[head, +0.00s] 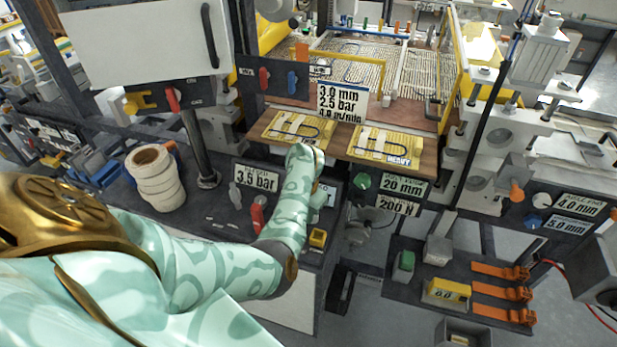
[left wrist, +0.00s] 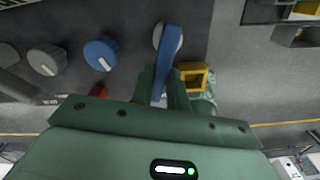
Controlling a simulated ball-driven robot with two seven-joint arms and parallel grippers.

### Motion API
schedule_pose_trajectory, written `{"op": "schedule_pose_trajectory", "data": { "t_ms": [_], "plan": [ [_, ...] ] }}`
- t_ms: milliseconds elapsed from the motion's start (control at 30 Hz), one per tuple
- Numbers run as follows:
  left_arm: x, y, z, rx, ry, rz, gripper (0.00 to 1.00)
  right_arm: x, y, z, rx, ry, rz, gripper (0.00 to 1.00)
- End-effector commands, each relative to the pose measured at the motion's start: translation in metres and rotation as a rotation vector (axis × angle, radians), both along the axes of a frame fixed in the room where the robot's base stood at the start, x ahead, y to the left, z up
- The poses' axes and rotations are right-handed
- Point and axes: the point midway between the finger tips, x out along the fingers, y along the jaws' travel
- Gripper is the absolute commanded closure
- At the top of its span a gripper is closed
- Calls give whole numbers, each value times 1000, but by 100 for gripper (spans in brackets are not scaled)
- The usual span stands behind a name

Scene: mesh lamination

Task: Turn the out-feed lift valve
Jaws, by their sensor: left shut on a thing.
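My left gripper (left wrist: 165,96) is shut on a blue lever (left wrist: 170,48) in the left wrist view. The lever stands out from a round pale base on a dark grey panel (left wrist: 125,20). I cannot read a label that names it as the out-feed lift valve. The arm and hand hide the lever there. My right gripper is in neither view.
A blue knob (left wrist: 102,54) and a grey knob (left wrist: 46,60) sit left of the lever. A yellow-framed box (left wrist: 195,77) is close on its right. In the head view a red lever (head: 258,214) is left of my forearm, and tape rolls (head: 154,176) stand farther left.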

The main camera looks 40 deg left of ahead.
Motion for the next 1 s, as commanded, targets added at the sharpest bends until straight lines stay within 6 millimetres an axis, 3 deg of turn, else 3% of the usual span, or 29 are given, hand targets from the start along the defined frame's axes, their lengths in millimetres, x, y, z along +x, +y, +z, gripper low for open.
{"op": "schedule_pose_trajectory", "data": {
  "t_ms": [500,1000],
  "plan": [
    [2,12,1,1,-3,-339,100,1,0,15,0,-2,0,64],
    [3,15,1,1,-3,-405,100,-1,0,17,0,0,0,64]
  ]
}}
